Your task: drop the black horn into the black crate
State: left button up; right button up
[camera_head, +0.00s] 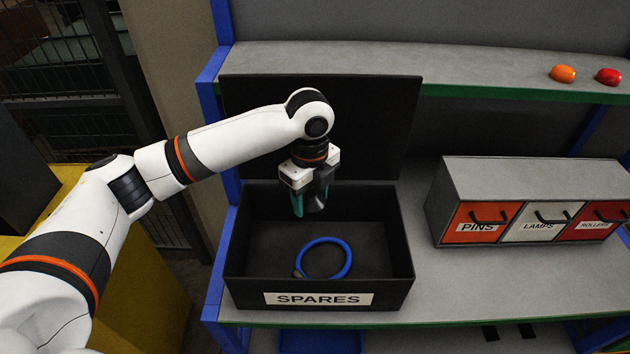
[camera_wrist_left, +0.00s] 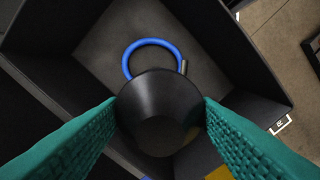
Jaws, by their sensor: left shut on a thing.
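The black crate (camera_head: 233,262) stands on the shelf with its lid raised at the back and a SPARES label on its front. My left gripper (camera_head: 308,205) points down over the inside of the crate. It is shut on the black horn (camera_head: 316,203), which is partly hidden by the fingers in the head view. In the left wrist view the horn (camera_wrist_left: 160,108) sits between the two green fingers (camera_wrist_left: 160,120), with its wide round mouth facing the camera. The crate's floor (camera_wrist_left: 120,62) shows beyond it. My right gripper is not in view.
A blue ring (camera_head: 325,240) lies on the crate floor below the gripper. A drawer unit (camera_head: 535,180) labelled PINS, LAMPS and ROLLERS stands to the right. An orange object (camera_head: 563,74) and a red one (camera_head: 608,76) sit on the upper shelf.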

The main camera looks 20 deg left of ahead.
aim_at(310, 209)
pick_arm(q)
jog(key=shift+s+f, duration=0.5)
jog(key=shift+f, duration=0.4)
jog(key=shift+w+f, duration=0.25)
jog(key=shift+f, duration=0.3)
jog(key=shift+w+f, duration=0.2)
jog(key=shift+f, duration=0.3)
jog(key=shift+s+f, duration=0.15)
jog(key=shift+f, duration=0.25)
jog(key=o, duration=1.2)
jog(key=shift+f, duration=0.1)
jog(key=shift+c, duration=0.2)
